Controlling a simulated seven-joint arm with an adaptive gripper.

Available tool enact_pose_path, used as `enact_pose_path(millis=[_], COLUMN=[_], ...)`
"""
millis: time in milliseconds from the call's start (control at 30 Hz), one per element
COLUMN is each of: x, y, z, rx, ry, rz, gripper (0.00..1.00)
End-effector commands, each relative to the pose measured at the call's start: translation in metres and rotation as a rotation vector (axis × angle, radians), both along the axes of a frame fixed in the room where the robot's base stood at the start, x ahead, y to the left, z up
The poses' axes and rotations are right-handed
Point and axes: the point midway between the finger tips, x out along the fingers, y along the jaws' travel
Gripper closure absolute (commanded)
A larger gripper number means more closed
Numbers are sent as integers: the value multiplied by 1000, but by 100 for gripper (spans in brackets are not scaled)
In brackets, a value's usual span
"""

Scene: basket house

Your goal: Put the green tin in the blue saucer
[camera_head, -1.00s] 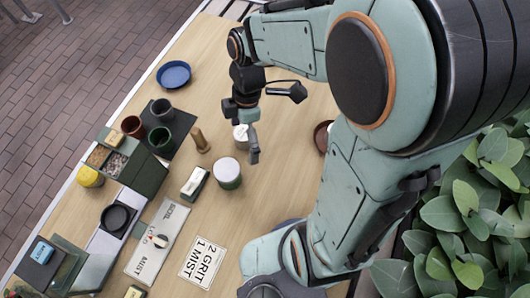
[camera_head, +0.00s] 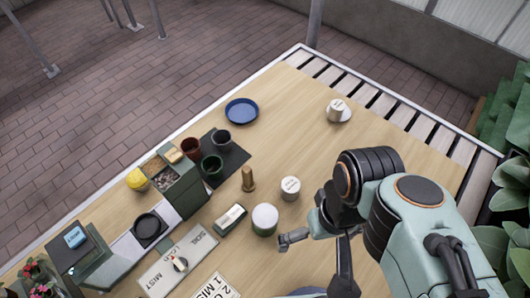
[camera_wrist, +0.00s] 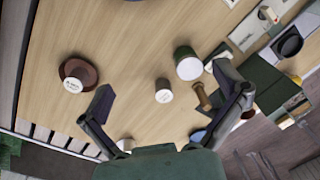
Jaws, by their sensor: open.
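The green tin (camera_head: 265,219) has a white lid and stands upright on the wooden table. In the wrist view the green tin (camera_wrist: 189,63) is above centre, nearer the right finger. The blue saucer (camera_head: 241,111) lies empty near the far left table edge. In the wrist view part of the saucer (camera_wrist: 198,136) shows beside the right finger. My gripper (camera_head: 305,237) is open and empty, to the right of the tin and apart from it. In the wrist view its fingers (camera_wrist: 165,95) are spread wide.
A small white-topped tin (camera_head: 290,188) and a wooden peg (camera_head: 248,178) stand near the green tin. A dark mat (camera_head: 235,156) holds several pots. A white cup (camera_head: 336,108) stands on a saucer at the far right. The table between the blue saucer and that cup is clear.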

Motion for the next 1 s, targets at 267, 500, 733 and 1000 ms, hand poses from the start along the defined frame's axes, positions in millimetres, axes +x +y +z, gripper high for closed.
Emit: enact_pose_path(millis=[267, 500, 733, 1000], x=[53, 107, 149, 137], y=[-39, -65, -30, 62], z=[7, -18, -64, -143], rx=[-161, -462, -801, -1221], ry=[-220, -146, 25, 197], rz=[144, 437, 954, 1637], gripper=[3, 3, 3, 3])
